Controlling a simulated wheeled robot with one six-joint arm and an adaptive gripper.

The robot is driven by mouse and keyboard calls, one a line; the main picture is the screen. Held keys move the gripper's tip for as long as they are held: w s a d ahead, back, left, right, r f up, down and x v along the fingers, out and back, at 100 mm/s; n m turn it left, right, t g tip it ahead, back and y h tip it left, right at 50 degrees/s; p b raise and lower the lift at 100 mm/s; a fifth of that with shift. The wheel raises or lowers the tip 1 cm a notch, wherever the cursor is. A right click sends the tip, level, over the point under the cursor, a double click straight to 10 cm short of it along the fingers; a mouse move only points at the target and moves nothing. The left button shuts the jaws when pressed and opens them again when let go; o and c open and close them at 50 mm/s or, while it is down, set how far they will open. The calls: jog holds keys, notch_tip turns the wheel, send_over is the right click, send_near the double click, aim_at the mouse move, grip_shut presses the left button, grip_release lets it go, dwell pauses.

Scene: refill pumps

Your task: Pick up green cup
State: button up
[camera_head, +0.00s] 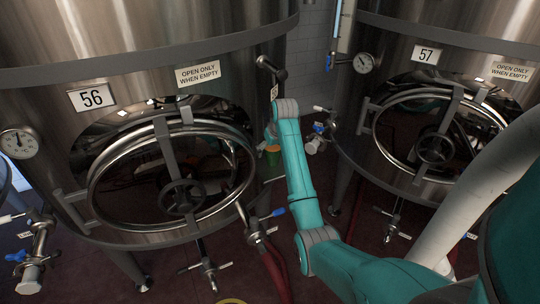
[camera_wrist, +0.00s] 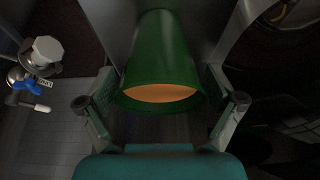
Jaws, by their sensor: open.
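The green cup (camera_wrist: 160,62) is in the middle of the wrist view, with its orange inside showing at the wide rim. In the head view it is a small green and orange shape (camera_head: 272,155) between the two tanks, just left of my arm. My gripper (camera_wrist: 163,100) is open in the wrist view. One finger is on each side of the cup's rim, with dark gaps visible, so it is not closed on the cup. The gripper is hard to make out in the head view, where my teal arm reaches up toward the gap between the tanks. What the cup rests on is not clear.
Steel tank 56 (camera_head: 120,75) with a round hatch stands left, and tank 57 (camera_head: 410,75) stands right. Valves with blue handles (camera_head: 278,212) stick out low between them. A valve with a white knob (camera_wrist: 44,52) is left in the wrist view. Dark red floor lies below.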

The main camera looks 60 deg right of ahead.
jog(key=c, duration=1.3)
jog(key=shift+c, duration=0.6)
jog(key=shift+r, duration=0.15)
